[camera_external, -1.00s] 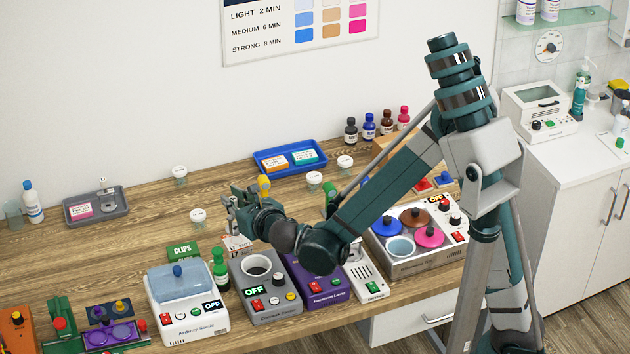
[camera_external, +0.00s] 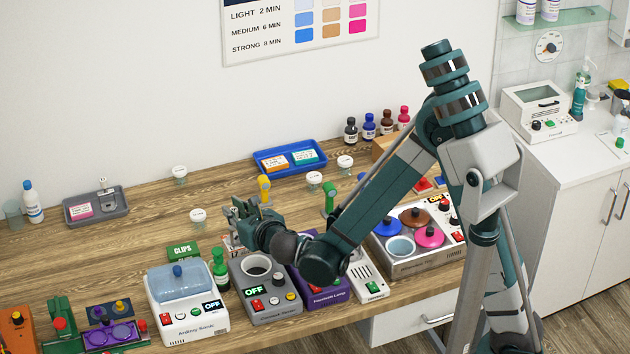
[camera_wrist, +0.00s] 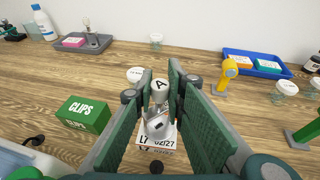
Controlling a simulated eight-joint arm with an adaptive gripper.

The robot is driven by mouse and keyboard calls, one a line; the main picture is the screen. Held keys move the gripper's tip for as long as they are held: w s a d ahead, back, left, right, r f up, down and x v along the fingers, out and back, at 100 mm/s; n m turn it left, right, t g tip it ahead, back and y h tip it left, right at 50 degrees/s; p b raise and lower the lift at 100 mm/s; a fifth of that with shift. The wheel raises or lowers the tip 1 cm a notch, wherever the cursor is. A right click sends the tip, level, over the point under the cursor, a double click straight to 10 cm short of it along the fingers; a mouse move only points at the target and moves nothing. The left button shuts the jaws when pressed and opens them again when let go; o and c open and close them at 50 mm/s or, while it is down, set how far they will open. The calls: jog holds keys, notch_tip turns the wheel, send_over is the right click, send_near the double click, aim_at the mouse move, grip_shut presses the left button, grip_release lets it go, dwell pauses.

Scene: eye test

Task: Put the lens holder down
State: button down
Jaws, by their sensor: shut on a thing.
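The lens holder (camera_wrist: 159,98) is a small grey piece with a round knob marked "A" on top. In the wrist view it stands between the green pads of my gripper (camera_wrist: 160,82), which is shut on its knob. Beneath it in that view is a white card (camera_wrist: 146,158) printed with 17 and 02/27. Whether its foot touches anything is hidden. In the external view my gripper (camera_external: 238,217) is low over the table, behind the grey heater-like device (camera_external: 268,290); the lens holder is not clear there.
A green CLIPS box (camera_wrist: 83,114) is left of my gripper, with a lidded jar (camera_wrist: 135,75) behind. A yellow-headed piece (camera_wrist: 228,70) stands to the right, near a blue tray (camera_wrist: 229,63). A grey tray (camera_wrist: 98,47) lies far left.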

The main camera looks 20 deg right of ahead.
jog(key=shift+f, duration=0.2)
jog(key=c, duration=2.4)
grip_release()
jog(key=shift+r, duration=0.1)
jog(key=shift+o, duration=0.2)
jog(key=shift+r, duration=0.1)
jog(key=shift+s+r, duration=0.1)
jog(key=p+v, duration=0.1)
jog(key=v, duration=1)
jog(key=shift+s+p, duration=0.35)
jog(key=shift+d+r, duration=0.1)
